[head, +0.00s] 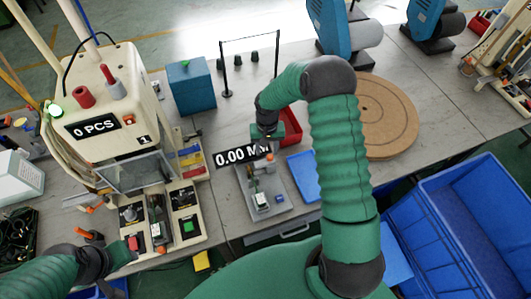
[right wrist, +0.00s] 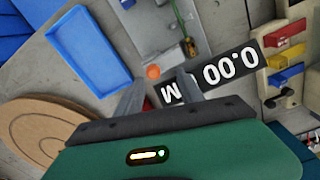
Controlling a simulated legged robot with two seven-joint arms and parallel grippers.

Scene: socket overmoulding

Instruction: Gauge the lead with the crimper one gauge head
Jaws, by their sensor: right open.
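The gauge head (head: 262,205) is a grey plate fixture on the bench, right of the cream crimper (head: 105,110), with a black display reading 0.00 beside it. A small green and white piece (head: 260,198) sits on it; I cannot tell whether this is the lead. In the right wrist view, the grey plate (right wrist: 150,25) carries a thin green strand (right wrist: 181,18), and an orange knob (right wrist: 152,72) is near my fingertips. My right gripper (right wrist: 158,88) is open and empty, just behind the fixture. My left gripper (head: 128,247) is at the crimper's front; its fingers are unclear.
A blue tray (head: 303,177) lies right of the gauge, and a red bin (head: 290,124) stands behind it. A round wooden board (head: 385,115) lies further right. A large blue crate (head: 455,220) is at the lower right.

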